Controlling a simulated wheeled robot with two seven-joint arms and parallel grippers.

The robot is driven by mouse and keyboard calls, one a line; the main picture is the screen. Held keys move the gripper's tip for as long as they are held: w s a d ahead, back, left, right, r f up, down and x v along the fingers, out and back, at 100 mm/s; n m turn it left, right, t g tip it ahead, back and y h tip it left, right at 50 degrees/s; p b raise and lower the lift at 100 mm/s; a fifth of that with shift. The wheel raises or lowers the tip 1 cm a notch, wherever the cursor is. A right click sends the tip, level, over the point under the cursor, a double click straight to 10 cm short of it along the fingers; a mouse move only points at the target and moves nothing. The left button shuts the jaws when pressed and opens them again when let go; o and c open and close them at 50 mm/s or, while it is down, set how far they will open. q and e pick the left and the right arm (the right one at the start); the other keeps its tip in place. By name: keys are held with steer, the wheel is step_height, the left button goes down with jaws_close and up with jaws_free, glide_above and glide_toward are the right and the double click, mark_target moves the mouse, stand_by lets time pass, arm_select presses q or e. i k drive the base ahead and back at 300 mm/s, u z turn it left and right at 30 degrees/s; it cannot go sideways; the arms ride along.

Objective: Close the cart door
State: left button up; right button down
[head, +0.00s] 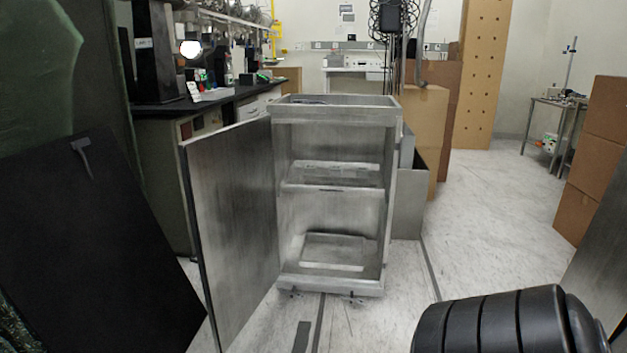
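The grey metal cart (333,284) stands upright on the floor in the middle of the head view. Its open front shows a middle shelf (335,178) and a flat tray-like piece (335,250) on the bottom. The cart door (232,225) is hinged at the cart's left front edge and stands wide open, swung out toward me and to the left. A ribbed black cylindrical part, likely of my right arm, shows at the lower right, apart from the cart and door. Neither gripper's fingers can be seen.
A large black panel (85,260) leans at the left, near the door's outer side. A black-topped workbench (200,105) stands behind the door. Cardboard boxes (425,125) stand behind the cart, and more boxes (598,160) at the right edge. The floor (480,220) right of the cart is clear.

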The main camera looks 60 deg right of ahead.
mark_target(227, 171)
steer(key=z, duration=0.55)
steer(key=i, duration=1)
